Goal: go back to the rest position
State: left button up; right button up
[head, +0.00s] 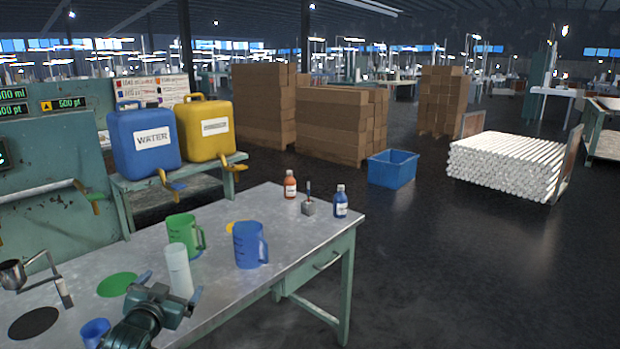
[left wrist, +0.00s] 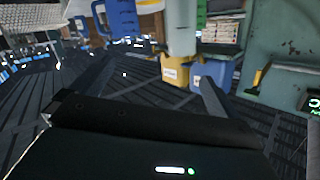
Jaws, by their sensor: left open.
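My left gripper (head: 170,287) is open and empty over the near part of the metal table. A white cylinder (head: 178,270) stands upright on the table just past its fingertips. In the left wrist view, the two spread fingers of my left gripper (left wrist: 152,85) show with nothing between them, and the white cylinder (left wrist: 182,28) lies beyond them at the top, apart from the fingers. My right gripper is in neither view.
A green mug (head: 183,235), a blue mug (head: 250,245), a small blue cup (head: 95,332) and bottles (head: 290,186) (head: 340,203) stand on the table (head: 300,235). Blue and yellow canisters (head: 143,140) (head: 205,128) stand behind.

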pick_arm(q)
jog(key=s+d+f+g+h, duration=0.1)
jog(key=s+d+f+g, duration=0.1)
jog(key=s+d+f, duration=0.45)
jog(key=s+d+f+g+h, duration=0.1)
jog(key=s+d+f, duration=0.2)
jog(key=s+f, duration=0.6)
jog(key=s+d+f+g+h, duration=0.1)
jog(key=s+d, duration=0.2)
jog(key=s, duration=0.6)
jog(key=s+d+f+g+h, duration=0.1)
jog(key=s+d, duration=0.3)
jog(key=s, duration=0.6)
jog(key=shift+d+f, duration=0.1)
jog(key=shift+c, duration=0.2)
